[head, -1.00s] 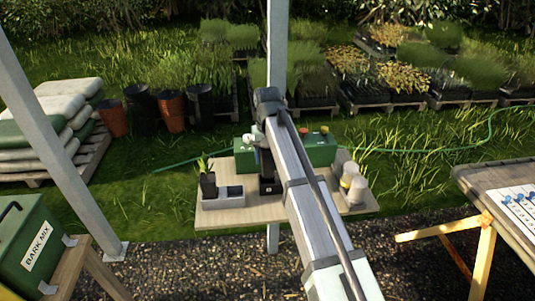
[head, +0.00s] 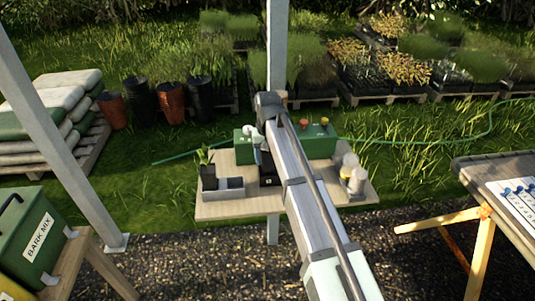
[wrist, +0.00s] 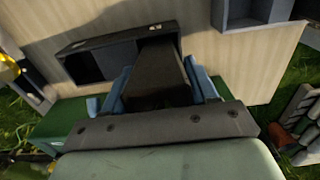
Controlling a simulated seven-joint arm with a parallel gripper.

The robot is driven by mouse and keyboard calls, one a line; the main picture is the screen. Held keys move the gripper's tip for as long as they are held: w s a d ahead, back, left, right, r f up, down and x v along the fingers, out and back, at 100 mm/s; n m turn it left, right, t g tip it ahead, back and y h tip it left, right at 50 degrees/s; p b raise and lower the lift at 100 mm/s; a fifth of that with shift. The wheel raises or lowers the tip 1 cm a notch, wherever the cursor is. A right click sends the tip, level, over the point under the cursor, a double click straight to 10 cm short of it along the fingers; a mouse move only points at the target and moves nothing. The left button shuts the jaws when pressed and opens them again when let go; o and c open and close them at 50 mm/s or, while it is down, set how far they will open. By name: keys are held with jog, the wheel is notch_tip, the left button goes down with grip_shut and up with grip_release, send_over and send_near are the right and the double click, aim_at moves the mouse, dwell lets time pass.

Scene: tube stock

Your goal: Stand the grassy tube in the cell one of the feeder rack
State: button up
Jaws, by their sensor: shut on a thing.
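My gripper (wrist: 158,92) is shut on a dark tube (wrist: 155,65), with a blue finger on each side of it. The tube is taken as the grassy tube; its grass cannot be made out. Its far end overlaps one end of a dark rack (wrist: 105,55) with open cells, probably the feeder rack. Whether the tube is inside a cell or above it, I cannot tell. In the head view a black block with a small white mark (head: 269,180) shows under my arm, which hides most of the gripper area. Cell numbers are not readable.
A green box (head: 318,147) with coloured knobs stands behind. Pale containers (head: 353,178) stand at the right. The table's front strip (head: 240,208) is clear.

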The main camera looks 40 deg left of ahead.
jog(key=shift+f, duration=1.1)
jog(key=shift+f, duration=0.25)
dwell(0.3)
jog(key=o, duration=1.2)
notch_tip(320, 180, up, 14)
jog(key=shift+f, duration=0.1)
dwell(0.4)
